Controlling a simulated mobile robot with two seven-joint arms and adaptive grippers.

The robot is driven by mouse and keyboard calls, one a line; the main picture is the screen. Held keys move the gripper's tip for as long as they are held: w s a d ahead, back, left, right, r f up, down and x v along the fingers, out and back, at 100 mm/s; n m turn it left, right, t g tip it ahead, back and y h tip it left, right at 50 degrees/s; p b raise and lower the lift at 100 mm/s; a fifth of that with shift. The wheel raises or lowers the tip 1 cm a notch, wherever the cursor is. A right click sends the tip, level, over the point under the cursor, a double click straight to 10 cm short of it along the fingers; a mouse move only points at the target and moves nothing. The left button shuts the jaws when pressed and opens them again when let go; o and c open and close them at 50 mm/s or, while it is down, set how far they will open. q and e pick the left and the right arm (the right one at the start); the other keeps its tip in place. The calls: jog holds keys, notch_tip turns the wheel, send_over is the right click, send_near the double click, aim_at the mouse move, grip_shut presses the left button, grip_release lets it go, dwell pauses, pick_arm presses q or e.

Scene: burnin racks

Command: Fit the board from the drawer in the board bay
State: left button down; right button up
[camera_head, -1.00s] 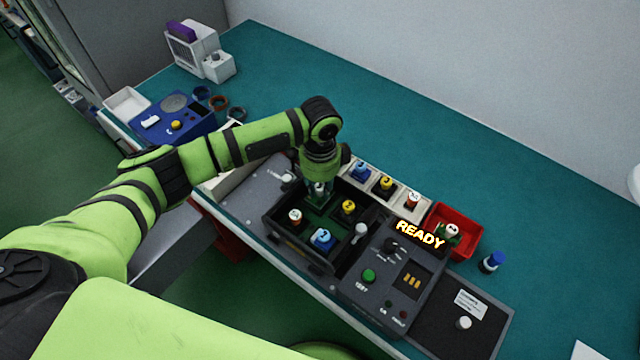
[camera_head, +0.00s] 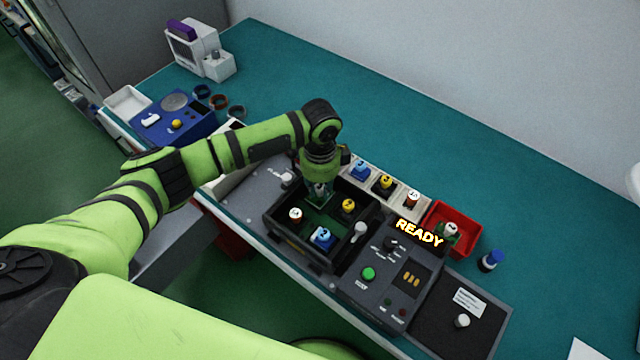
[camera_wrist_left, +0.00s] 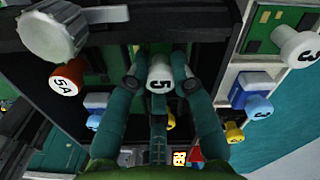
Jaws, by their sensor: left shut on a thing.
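My left gripper (camera_head: 320,188) is over the back-left corner of the open black board bay (camera_head: 285,243). In the left wrist view, its fingers (camera_wrist_left: 160,82) are shut on a white knob marked 5 (camera_wrist_left: 159,70). Green board surface shows around the knob, but the fingers hide much of it. I cannot tell whether this board is fully seated. Beside it in the bay are boards with a white and orange knob (camera_head: 295,215), a yellow knob (camera_head: 348,206) and a blue knob (camera_head: 322,237). My right gripper is not in view.
A tester panel reading READY (camera_head: 376,290) adjoins the bay on the right. Behind are a pale rack with knobbed boards (camera_head: 398,205) and a red bin (camera_head: 437,214) holding a board. A black panel with a white knob (camera_head: 462,321) lies at right. The back bench (camera_head: 400,130) is clear.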

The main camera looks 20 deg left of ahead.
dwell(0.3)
pick_arm(q)
jog(key=c, duration=1)
grip_release()
jog(key=shift+r, duration=0.1)
notch_tip(320, 180, up, 3)
jog(key=p, duration=0.3)
jog(key=shift+r+p, duration=0.9)
jog(key=shift+r, duration=2)
